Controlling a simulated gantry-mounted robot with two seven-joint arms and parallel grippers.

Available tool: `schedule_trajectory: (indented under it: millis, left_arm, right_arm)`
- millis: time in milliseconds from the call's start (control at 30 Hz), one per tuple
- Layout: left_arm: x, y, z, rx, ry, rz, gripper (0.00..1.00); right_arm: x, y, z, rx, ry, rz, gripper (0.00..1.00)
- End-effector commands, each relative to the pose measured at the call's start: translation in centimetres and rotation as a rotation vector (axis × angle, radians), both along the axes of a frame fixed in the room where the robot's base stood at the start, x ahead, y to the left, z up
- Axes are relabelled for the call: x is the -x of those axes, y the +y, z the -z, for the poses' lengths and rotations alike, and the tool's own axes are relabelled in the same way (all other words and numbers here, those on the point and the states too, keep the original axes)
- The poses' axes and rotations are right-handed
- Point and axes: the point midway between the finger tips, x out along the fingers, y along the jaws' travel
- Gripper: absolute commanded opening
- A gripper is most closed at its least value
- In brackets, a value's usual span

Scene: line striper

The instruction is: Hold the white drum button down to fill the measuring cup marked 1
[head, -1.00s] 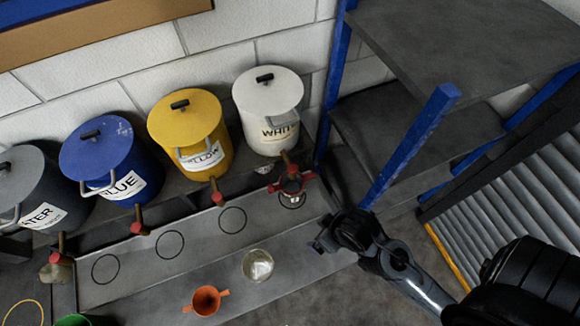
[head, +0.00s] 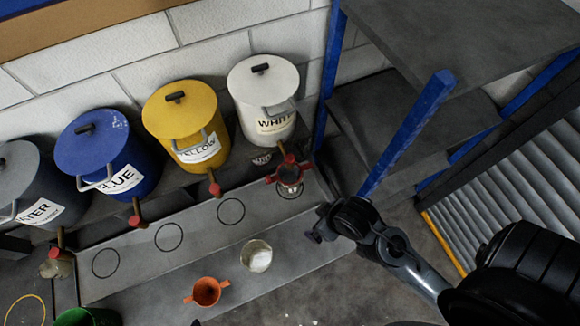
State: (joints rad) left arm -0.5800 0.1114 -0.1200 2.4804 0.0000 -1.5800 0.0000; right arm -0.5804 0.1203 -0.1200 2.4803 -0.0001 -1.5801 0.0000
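The white drum (head: 264,100), labelled WHITE, stands at the right end of the drum row. Its brass tap (head: 282,150) points down at a red-handled vessel (head: 290,173) over a ring on the grey ledge. No separate button can be made out there. A small pale cup (head: 257,256) stands on the lower front ledge; its contents look whitish. An orange two-handled cup (head: 207,291) is left of it. No mark 1 is legible on any cup. My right gripper (head: 318,232) is below and right of the red-handled vessel, apart from it; its finger opening is unclear. My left gripper is out of view.
Yellow (head: 184,110), blue (head: 96,145) and grey water (head: 30,185) drums stand to the left, each with a red-ended tap. A green container (head: 85,317) is at the bottom left. A blue shelf post (head: 407,135) rises beside my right arm. Several empty rings mark the ledge.

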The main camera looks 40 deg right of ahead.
Motion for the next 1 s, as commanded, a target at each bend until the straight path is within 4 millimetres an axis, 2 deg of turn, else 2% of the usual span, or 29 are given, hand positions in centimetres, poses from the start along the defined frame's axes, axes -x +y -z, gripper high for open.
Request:
schedule_trajectory:
  millis: [33,67,633,1000]
  left_arm:
    - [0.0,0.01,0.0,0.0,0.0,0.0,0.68]
    - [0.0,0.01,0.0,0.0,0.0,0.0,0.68]
    - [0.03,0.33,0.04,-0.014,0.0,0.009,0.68]
    - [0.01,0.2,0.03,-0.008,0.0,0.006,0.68]
  right_arm:
    - [-0.01,0.0,-0.01,0.0,0.0,0.0,0.92]
    - [-0.01,0.0,-0.01,0.0,0.0,0.0,0.88]
    - [-0.02,0.01,-0.01,0.0,0.0,0.0,0.0]
    - [-0.01,0.01,0.0,0.0,0.0,0.0,0.0]
